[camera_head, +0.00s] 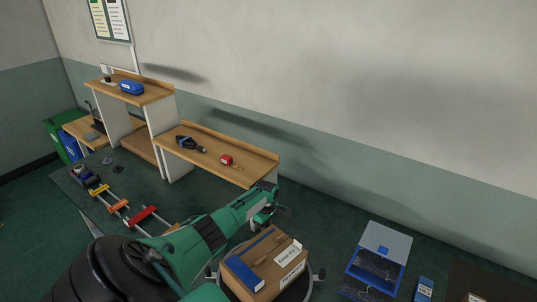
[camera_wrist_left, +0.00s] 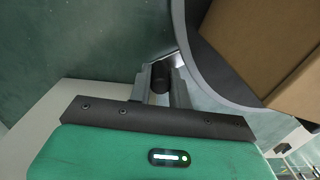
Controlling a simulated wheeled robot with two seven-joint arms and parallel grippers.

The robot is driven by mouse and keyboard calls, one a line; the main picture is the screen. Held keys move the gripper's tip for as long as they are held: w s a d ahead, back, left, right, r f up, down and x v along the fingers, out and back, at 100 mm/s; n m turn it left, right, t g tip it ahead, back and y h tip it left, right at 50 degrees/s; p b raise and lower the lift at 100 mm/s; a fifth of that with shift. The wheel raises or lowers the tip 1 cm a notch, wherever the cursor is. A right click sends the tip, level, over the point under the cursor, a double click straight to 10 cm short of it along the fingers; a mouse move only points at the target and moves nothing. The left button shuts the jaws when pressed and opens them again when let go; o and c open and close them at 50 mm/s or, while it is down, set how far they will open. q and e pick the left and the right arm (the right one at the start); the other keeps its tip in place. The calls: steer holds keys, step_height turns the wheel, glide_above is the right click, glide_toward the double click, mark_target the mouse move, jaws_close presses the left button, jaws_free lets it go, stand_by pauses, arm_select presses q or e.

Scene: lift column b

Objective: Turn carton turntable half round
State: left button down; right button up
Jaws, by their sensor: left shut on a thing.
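In the left wrist view the carton (camera_wrist_left: 265,40) rests inside the turntable's raised rim (camera_wrist_left: 190,50). My left gripper (camera_head: 268,211) is at the turntable's far side. Its fingers (camera_wrist_left: 160,80) are shut on a black knob (camera_wrist_left: 160,76) beside the rim. The carton's underside is hidden.
A blue case (camera_head: 376,262) with an open lid and a small blue box (camera_head: 424,289) stand right of the turntable. A wooden shelf (camera_head: 215,152) with a red tape measure (camera_head: 226,160) is behind my left arm. Clamps (camera_head: 116,206) lie at left.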

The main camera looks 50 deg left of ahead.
arm_select(q)
steer(key=shift+a, duration=0.1)
stand_by(0.3)
steer(key=c, duration=1.6)
jaws_free()
steer(key=shift+o, duration=0.2)
steer(key=shift+r, duration=0.15)
step_height(320, 180, up, 14)
steer(key=b, duration=0.1)
steer(key=shift+f, duration=0.2)
